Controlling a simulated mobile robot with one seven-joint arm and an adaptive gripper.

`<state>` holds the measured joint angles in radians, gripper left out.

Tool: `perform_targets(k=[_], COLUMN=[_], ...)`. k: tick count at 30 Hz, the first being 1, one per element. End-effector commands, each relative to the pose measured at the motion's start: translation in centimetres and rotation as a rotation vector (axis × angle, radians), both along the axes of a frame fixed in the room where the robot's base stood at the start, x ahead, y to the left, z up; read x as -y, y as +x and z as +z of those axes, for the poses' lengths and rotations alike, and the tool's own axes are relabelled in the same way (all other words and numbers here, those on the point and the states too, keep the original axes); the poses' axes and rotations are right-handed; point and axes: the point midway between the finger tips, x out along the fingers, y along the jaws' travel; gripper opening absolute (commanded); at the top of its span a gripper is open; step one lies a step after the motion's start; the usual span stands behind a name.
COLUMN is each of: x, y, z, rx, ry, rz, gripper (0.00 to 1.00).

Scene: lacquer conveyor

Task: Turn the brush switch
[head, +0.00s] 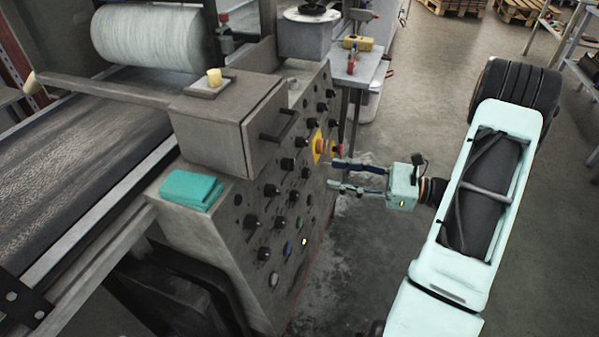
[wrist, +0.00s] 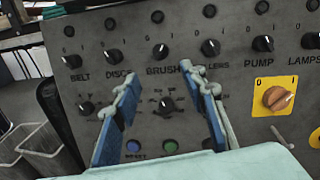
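The brush switch (wrist: 160,52) is a black rotary knob on the grey control panel (wrist: 60,40), above the printed word BRUSH in the wrist view. Its pointer looks roughly upright. My gripper (wrist: 158,72) is open and empty, with one fingertip low left of the switch and the other low right. I cannot tell which knob there is the brush switch.
An orange knob (wrist: 277,98) on a yellow plate is at right. A teal cloth (head: 191,190) lies on the machine. Open floor is at right.

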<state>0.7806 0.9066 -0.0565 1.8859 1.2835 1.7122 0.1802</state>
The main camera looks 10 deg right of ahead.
Motion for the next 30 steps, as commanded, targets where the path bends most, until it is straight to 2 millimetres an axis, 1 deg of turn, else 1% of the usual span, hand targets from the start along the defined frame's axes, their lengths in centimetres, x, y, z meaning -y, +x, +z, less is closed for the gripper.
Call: perform_targets(k=[2, 5, 12, 18, 24, 30], x=[-0.2, -1.3, -5.3, -8.1, -9.2, -9.4], y=[0.3, 0.8, 2.9, 4.5, 5.2, 5.3], z=[0.0, 0.1, 0.0, 0.0, 0.0, 0.1], rx=[0.0, 0.0, -0.001, 0.0, -0.001, -0.001], ry=[0.013, 0.012, 0.009, 0.008, 0.007, 0.007], rz=[-0.008, -0.006, -0.002, -0.003, -0.006, -0.006], gripper=[0.39, 0.39, 0.39, 0.39, 0.39, 0.39])
